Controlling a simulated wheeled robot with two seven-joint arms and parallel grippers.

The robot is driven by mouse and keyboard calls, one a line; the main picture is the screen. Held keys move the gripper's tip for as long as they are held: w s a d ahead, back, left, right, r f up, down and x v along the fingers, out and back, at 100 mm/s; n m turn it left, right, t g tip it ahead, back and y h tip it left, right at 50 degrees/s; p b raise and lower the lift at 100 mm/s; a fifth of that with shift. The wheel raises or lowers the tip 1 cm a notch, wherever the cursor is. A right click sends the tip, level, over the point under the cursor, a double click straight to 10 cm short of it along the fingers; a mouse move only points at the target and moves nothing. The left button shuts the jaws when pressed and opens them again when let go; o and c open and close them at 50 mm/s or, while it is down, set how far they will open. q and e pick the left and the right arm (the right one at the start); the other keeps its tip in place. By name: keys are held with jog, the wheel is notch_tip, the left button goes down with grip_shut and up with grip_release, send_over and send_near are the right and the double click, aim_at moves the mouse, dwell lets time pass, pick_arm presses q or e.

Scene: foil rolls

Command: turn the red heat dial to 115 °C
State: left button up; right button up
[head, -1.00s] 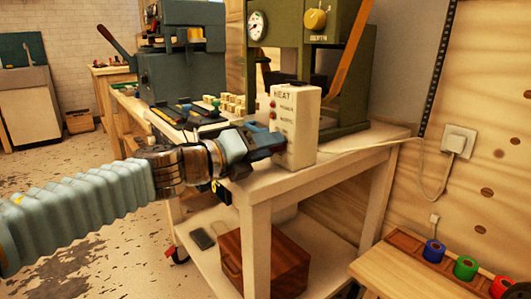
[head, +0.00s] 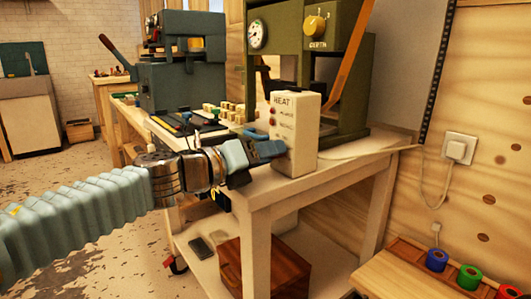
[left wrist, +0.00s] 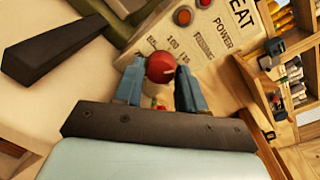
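The red heat dial (left wrist: 160,67) sits on the sloping white face of the heat box (left wrist: 205,50) in the left wrist view. My left gripper (left wrist: 161,80) has one finger on each side of the dial, with no clear gap at the tips; it looks shut on it. A small pale mark on the dial faces right. Printed numbers, 100 among them, stand beside the dial, partly hidden by the fingers. In the head view the heat box (head: 300,140) stands on the bench corner, and my left gripper (head: 268,150) hides the dial. My right gripper is out of view.
A green press (head: 345,100) with a gauge and yellow knob stands behind the box on the white bench (head: 330,172). A cable runs to a wall socket (head: 459,148). Colored rolls (head: 468,277) sit in a wooden rack at lower right.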

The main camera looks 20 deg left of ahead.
pick_arm(q)
jog(key=o, duration=0.3)
jog(key=shift+a+r, duration=0.1)
jog(key=p+v, duration=0.1)
jog(key=v, duration=1.2)
jog(key=shift+s+p, duration=0.35)
jog(key=shift+s, duration=0.05)
jog(key=shift+a, duration=0.1)
